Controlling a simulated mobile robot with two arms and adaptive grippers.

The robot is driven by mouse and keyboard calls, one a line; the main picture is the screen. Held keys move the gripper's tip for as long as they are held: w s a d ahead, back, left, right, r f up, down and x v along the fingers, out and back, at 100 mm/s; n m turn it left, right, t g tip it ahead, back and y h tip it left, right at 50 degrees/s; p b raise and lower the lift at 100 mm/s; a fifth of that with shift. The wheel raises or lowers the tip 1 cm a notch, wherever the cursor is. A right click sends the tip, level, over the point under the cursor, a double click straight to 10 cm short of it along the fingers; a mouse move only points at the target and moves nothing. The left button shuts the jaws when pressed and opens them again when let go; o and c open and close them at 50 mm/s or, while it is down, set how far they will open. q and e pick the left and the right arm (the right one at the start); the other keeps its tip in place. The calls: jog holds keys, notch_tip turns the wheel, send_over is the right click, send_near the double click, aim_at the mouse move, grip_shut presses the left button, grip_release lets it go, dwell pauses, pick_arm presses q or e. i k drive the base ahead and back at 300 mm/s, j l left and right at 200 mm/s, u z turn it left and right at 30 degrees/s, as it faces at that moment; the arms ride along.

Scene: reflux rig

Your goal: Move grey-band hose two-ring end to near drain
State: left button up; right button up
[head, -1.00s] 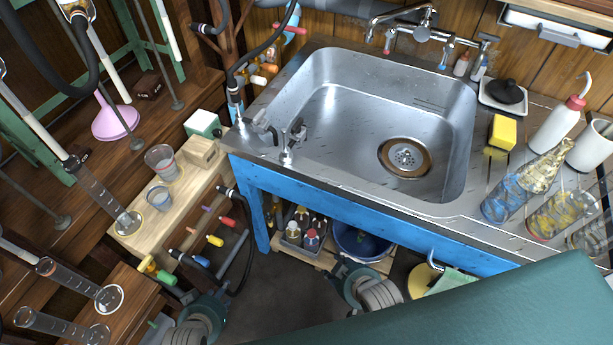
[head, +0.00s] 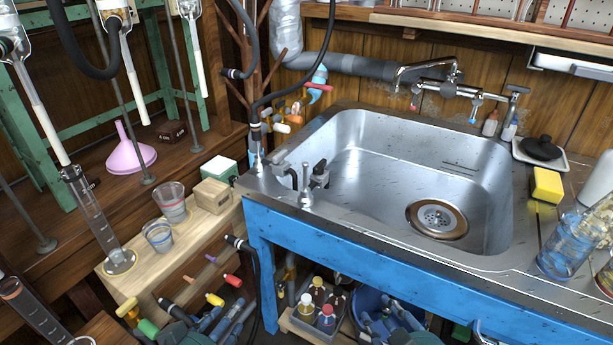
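Several black hoses show in the head view. One hose end with a pale band (head: 237,73) rests on the brown branching rack. Another black hose (head: 257,125) runs down to the sink's left rim. A third hose end (head: 238,243) sticks out at the wooden stand's right side. I cannot tell which has the grey band and two rings. The round drain (head: 437,218) is in the steel sink's floor, with nothing in it. My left gripper (head: 195,328) is partly visible low among coloured pegs. My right gripper (head: 390,322) is low by the blue bucket. Their finger openings are unclear.
A black-handled fitting (head: 318,175) and a grey post (head: 305,198) stand on the sink's left rim. Beakers (head: 171,203) and a glass cylinder (head: 95,220) stand at left. A yellow sponge (head: 547,185) and glassware (head: 565,245) are at right. The basin is empty.

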aim_at(238, 243)
jog(key=k+l+z, duration=0.15)
jog(key=k+l, duration=0.3)
jog(key=k+l+z, duration=0.1)
jog(key=k+l, duration=0.3)
jog(key=l, duration=0.2)
jog(key=i, duration=0.45)
